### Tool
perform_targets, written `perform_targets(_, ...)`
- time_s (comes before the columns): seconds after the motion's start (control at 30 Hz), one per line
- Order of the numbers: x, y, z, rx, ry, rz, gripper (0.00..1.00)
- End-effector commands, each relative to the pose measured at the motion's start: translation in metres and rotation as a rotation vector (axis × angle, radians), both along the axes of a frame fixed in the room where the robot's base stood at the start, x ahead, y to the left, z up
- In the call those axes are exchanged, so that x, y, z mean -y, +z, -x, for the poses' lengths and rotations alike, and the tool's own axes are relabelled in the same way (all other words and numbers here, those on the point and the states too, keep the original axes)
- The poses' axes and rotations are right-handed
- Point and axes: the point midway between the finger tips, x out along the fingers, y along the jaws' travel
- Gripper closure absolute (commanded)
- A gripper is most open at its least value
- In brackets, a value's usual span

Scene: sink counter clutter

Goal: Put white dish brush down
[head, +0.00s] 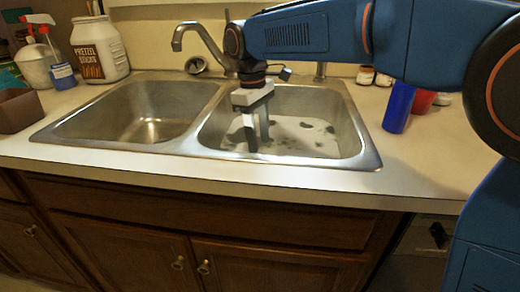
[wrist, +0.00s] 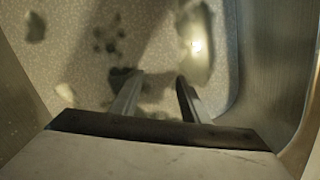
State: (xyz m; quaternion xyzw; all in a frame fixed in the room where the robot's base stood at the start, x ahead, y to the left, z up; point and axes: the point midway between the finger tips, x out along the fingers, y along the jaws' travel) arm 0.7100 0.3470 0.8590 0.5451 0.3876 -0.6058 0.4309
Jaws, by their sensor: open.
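My gripper (head: 258,140) points down into the right sink basin (head: 351,120). In the wrist view my gripper (wrist: 157,82) has its two fingers apart, with nothing visible between them. Below the fingers is a pale speckled surface, like foam or cloudy water, with dark patches. I cannot pick out the white dish brush in either view. A shiny greenish patch lies ahead of the right finger in the wrist view, and I cannot tell what it is.
The left basin (head: 137,118) looks empty. The faucet (head: 200,38) stands behind the sink. A white jar (head: 99,48), a spray bottle (head: 57,62) and a brown box (head: 18,110) are at left. A blue cup (head: 398,108) and a red cup (head: 424,101) are at right.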

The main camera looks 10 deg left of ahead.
Motion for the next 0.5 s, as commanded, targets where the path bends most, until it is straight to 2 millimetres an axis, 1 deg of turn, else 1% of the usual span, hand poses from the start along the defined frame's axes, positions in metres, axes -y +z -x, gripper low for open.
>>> perform_targets(0.03,-0.002,0.011,-0.001,0.002,0.0,-0.002,0.59)
perform_targets(0.2,-0.005,0.041,-0.002,0.001,0.0,-0.001,0.59)
perform_targets(0.3,-0.006,0.055,-0.002,0.0,0.0,-0.001,0.59)
perform_targets(0.4,-0.007,0.065,-0.003,0.0,0.0,0.0,0.59)
perform_targets(0.5,-0.007,0.07,-0.003,0.0,0.0,0.001,0.59)
